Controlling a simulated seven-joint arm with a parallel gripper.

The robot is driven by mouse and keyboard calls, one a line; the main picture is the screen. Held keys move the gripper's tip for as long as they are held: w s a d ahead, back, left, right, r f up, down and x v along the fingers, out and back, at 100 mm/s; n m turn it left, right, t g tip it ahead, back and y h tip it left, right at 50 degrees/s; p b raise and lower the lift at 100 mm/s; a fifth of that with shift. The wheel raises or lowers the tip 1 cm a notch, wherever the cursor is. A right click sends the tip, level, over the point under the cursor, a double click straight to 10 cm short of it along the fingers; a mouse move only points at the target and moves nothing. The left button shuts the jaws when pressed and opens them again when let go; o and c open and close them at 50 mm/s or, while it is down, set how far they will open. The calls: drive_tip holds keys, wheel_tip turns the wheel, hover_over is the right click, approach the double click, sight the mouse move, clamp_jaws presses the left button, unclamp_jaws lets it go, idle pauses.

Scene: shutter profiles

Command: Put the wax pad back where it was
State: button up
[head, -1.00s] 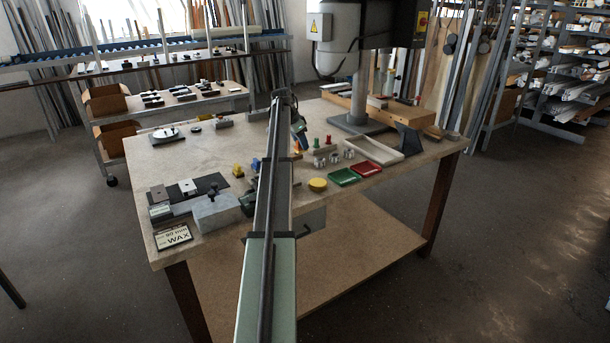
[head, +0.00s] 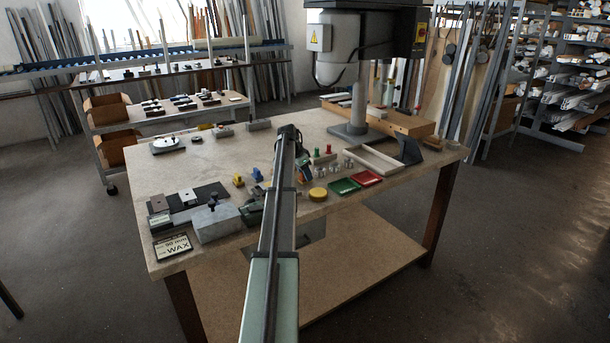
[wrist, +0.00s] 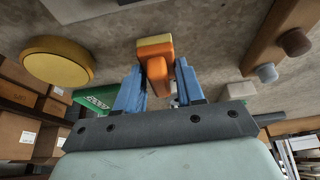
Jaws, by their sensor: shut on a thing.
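My gripper (wrist: 160,75) has blue fingers shut on an orange block with a yellow face (wrist: 157,62), which looks like the wax pad. In the head view my arm partly covers the gripper (head: 304,166). I cannot tell whether the held block touches the table. A card reading WAX (head: 172,246) lies at the table's near left corner. A round yellow tin or disc (head: 318,194) sits right of my arm; it also shows at the left of the wrist view (wrist: 57,62).
A green tray (head: 344,187) and a red tray (head: 366,178) lie right of the yellow disc. A grey block (head: 216,224) and a dark mat (head: 210,191) are left of my arm. A drill column (head: 358,100) stands at the back. The table's middle left is clear.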

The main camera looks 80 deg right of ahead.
drive_tip(key=shift+f, duration=0.3)
drive_tip(key=o, duration=1)
drive_tip(key=shift+r, duration=0.15)
drive_tip(key=v, duration=1.2)
